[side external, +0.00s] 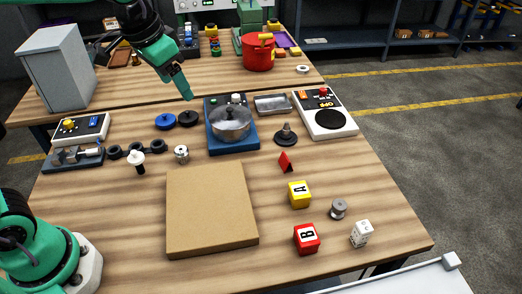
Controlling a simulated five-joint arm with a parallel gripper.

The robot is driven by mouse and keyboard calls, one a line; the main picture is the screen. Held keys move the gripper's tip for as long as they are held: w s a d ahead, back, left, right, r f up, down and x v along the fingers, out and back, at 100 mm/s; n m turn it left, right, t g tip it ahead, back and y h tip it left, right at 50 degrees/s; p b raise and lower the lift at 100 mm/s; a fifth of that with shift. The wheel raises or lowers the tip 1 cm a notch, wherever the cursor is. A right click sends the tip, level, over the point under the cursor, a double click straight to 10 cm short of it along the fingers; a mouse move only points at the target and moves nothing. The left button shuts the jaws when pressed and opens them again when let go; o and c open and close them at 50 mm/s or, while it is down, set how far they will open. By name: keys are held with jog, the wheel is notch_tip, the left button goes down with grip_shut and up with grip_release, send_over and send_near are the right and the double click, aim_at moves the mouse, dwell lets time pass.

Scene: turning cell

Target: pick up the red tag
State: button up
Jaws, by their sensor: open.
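The red tag (286,161) is a small folded red piece standing on the wooden table (335,190), right of centre. It sits below the dark cone-shaped stand and above the yellow block. My gripper (188,97) is green and hangs above the far part of the table, up and to the left of the tag. It is open, well apart from the tag, and nothing shows in it.
A blue hotplate with a metal pot (231,123) stands between my gripper and the tag. Near the tag are the dark stand (286,135), a yellow A block (299,195) and a red B block (306,239). A cardboard box (211,205) lies left.

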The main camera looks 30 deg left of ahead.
jog(key=w+d+f+m, duration=0.1)
jog(key=w+d+f, duration=0.25)
jog(key=w, duration=0.35)
jog(key=m+g, duration=0.3)
jog(key=m, duration=0.1)
send_over(286, 157)
jog(key=shift+y, duration=0.3)
jog(key=f, duration=1.5)
jog(key=shift+w+a, duration=0.15)
jog(key=shift+a, duration=0.05)
jog(key=shift+w+d+f, duration=0.1)
jog(key=shift+d+f, duration=0.15)
jog(key=shift+f, duration=1.35)
jog(key=shift+f, duration=0.1)
jog(key=shift+f, duration=2.55)
jog(key=shift+c, duration=0.2)
